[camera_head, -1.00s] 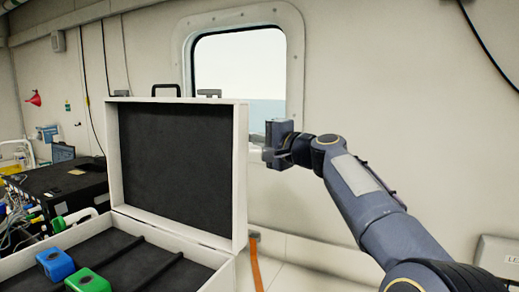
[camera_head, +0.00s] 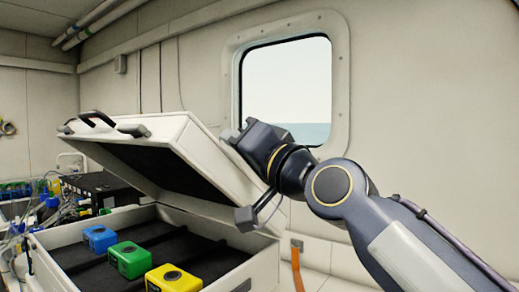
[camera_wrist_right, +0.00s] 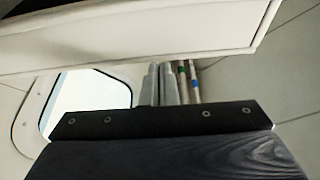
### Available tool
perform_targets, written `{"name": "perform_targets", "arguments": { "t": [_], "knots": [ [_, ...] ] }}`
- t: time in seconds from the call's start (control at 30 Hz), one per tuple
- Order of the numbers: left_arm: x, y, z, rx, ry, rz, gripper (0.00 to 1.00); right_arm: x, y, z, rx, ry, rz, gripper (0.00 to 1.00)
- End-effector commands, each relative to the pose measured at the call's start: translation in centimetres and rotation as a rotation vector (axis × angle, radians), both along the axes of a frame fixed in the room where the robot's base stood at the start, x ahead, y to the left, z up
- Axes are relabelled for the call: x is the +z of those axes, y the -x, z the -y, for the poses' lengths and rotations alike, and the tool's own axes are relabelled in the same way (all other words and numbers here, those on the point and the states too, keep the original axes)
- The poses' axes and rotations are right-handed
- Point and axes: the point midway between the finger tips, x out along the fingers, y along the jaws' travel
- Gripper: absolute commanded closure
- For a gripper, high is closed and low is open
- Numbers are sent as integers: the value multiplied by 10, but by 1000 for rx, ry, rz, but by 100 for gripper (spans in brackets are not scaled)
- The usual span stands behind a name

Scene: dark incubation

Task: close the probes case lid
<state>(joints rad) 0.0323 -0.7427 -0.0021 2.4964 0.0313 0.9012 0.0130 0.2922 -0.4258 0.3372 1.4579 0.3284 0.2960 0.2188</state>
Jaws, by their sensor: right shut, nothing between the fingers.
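The white probes case (camera_head: 262,268) stands open at the lower left of the head view. Its white lid (camera_head: 188,130), dark inside, is tilted partway down over the base. A blue probe (camera_head: 99,238), a green probe (camera_head: 130,259) and a yellow probe (camera_head: 173,279) sit in the dark interior. My right gripper (camera_head: 232,138) is shut and empty at the lid's right back side; whether it touches is unclear. In the right wrist view the shut fingers (camera_wrist_right: 160,84) are below a white panel edge (camera_wrist_right: 140,42), probably the lid. My left gripper is not in view.
A dark equipment box (camera_head: 100,188) with cables stands left of the case. An orange strap (camera_head: 297,268) hangs to its right. A window (camera_head: 288,85) is in the wall behind. The wall area to the right is clear apart from my arm.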

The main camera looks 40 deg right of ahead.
Motion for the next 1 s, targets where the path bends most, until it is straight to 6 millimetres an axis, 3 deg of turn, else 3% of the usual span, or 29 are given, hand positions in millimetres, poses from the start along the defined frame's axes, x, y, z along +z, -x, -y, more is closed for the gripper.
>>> {"name": "perform_targets", "arguments": {
  "t": [0.03, 0.3, 0.5, 0.7, 1.0],
  "knots": [
    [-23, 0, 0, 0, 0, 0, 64, -21, 4, -12, 2, 46, 13, 100],
    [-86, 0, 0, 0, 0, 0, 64, -77, 18, -62, 4, 290, 85, 100],
    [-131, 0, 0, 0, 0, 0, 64, -119, 25, -87, 4, 452, 132, 100],
    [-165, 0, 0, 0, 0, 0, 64, -152, 29, -101, 4, 577, 168, 100],
    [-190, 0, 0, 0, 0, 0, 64, -177, 31, -109, 1, 681, 197, 100]
  ]
}}
